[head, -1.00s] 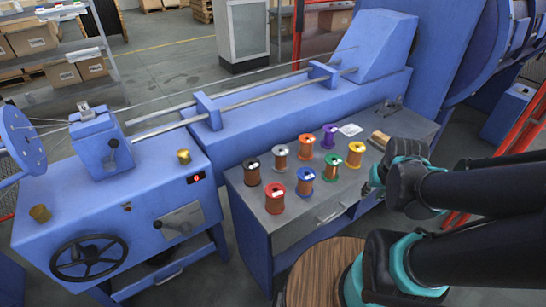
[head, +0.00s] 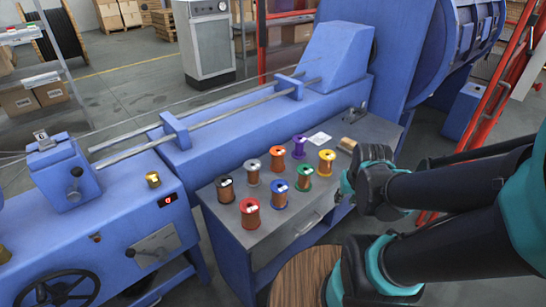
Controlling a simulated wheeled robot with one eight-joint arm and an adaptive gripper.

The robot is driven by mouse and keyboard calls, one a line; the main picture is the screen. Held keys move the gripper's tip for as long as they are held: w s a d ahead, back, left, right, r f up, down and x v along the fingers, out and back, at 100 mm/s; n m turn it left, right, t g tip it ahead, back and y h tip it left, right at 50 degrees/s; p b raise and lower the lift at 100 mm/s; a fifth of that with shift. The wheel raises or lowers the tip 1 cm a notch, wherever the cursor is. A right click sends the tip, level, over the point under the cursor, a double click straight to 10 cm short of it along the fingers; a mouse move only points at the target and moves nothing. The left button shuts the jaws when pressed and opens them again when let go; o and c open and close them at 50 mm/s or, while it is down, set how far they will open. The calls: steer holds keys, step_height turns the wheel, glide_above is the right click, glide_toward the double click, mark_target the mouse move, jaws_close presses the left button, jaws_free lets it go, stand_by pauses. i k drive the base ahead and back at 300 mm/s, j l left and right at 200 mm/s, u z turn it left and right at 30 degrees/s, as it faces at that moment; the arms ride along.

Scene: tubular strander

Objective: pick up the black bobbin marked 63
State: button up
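The black bobbin (head: 225,188), copper-coloured with a black top flange, stands upright at the left end of a group of bobbins on the grey-topped bench (head: 318,214). Its number is too small to read. The red bobbin (head: 250,212) stands in front of it to the right, and the grey bobbin (head: 252,171) behind it to the right. My arm reaches in from the right, and its dark and teal end is over the bench's right side, well apart from the black bobbin. My gripper's fingers cannot be made out.
Blue (head: 279,193), green (head: 304,177), yellow (head: 326,162), orange (head: 278,158) and purple (head: 299,147) bobbins share the bench. The blue machine (head: 230,135) borders the bench's back. A round wooden top (head: 298,279) is in front.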

mark_target(224, 183)
steer(key=i+l+u, duration=0.1)
steer(key=l+u, duration=0.4)
steer(key=j, duration=0.65)
steer(key=k+j+z, duration=0.15)
steer(key=j, duration=0.45)
steer(key=k+j, duration=0.1)
steer(key=j, duration=0.55)
